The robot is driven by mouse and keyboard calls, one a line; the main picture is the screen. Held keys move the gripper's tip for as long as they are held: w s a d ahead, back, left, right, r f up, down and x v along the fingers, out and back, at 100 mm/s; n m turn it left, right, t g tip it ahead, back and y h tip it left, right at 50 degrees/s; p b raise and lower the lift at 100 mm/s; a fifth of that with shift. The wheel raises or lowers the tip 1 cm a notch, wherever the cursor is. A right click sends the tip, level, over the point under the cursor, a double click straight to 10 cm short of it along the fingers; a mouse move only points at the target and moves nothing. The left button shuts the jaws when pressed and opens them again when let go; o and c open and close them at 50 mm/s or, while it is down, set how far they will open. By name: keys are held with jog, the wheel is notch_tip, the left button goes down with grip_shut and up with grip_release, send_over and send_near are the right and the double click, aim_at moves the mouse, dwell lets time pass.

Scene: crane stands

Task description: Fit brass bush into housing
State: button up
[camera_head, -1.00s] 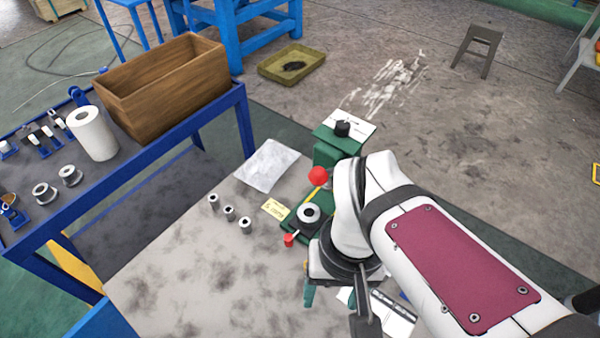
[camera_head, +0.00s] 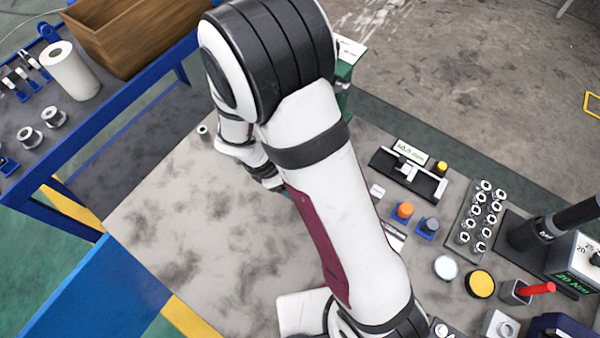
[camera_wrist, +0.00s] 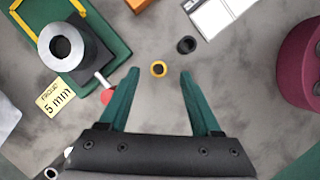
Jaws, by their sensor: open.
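The brass bush (camera_wrist: 158,69) is a small yellow ring with a dark bore, on the grey bench top in the wrist view. My gripper (camera_wrist: 159,72) is open, with its two green fingers apart; the bush appears between the fingertips, apart from both. Its height above the bush is hard to tell. The housing is a pale grey cylinder (camera_wrist: 82,62) with a dark open bore, on a green fixture (camera_wrist: 110,22) at the upper left. In the head view my arm hides the gripper, the bush and the housing.
A dark ring (camera_wrist: 187,45) lies just beyond the right fingertip. A red knob (camera_wrist: 107,96) and a "5 mm" card (camera_wrist: 58,100) lie left of the gripper. A small grey bush (camera_head: 203,130) stands at the bench's left. Tools and sockets (camera_head: 478,215) crowd the right side.

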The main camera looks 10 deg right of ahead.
jog(key=x, duration=0.3)
jog(key=shift+w, duration=0.1)
grip_shut()
jog(key=shift+r, duration=0.2)
